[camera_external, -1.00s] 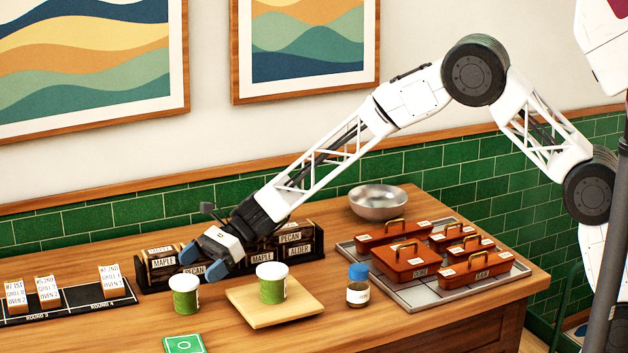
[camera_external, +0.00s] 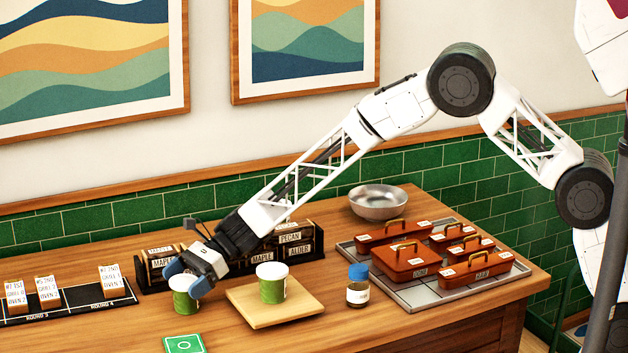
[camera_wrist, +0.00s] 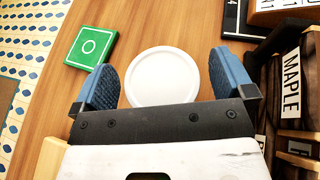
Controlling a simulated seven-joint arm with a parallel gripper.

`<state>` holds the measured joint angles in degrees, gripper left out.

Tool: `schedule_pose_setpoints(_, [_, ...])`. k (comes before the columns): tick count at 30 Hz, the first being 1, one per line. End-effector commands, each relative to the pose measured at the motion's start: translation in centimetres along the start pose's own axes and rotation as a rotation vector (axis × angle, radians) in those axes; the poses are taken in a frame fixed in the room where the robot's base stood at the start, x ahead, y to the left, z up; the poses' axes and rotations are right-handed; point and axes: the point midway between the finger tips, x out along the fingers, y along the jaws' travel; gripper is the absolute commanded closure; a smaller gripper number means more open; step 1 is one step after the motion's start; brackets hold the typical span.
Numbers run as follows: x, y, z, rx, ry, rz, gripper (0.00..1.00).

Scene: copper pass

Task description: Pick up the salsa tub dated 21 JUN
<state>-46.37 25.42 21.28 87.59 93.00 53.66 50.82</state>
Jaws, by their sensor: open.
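Two green tubs with white lids stand in the external view. The left tub (camera_external: 184,297) is on the bare table, and the other tub (camera_external: 271,285) stands on a square wooden board. I cannot read a date on either. My gripper (camera_external: 188,285) is open at the left tub, its blue fingers at the tub's upper part and partly hiding it. In the wrist view the white round lid (camera_wrist: 163,77) lies between the open fingertips of my gripper (camera_wrist: 160,75), with a gap on each side.
The wooden board (camera_external: 250,315) is just right of the left tub. Dark wood boxes labelled MAPLE (camera_wrist: 291,82) stand close behind. A green card (camera_external: 184,343) lies in front. A spice jar (camera_external: 358,291), a steel bowl (camera_external: 378,204) and a tray (camera_external: 412,300) of orange boxes are right.

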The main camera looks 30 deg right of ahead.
Motion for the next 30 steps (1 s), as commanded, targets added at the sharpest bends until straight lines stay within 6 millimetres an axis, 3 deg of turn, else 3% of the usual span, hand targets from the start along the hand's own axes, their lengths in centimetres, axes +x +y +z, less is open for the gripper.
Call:
schedule_pose_setpoints(19, [0.44,-0.01,0.12,-0.002,-0.001,0.0,0.0])
schedule_pose_setpoints(30, [0.44,-0.01,0.12,-0.002,-0.001,0.0,0.55])
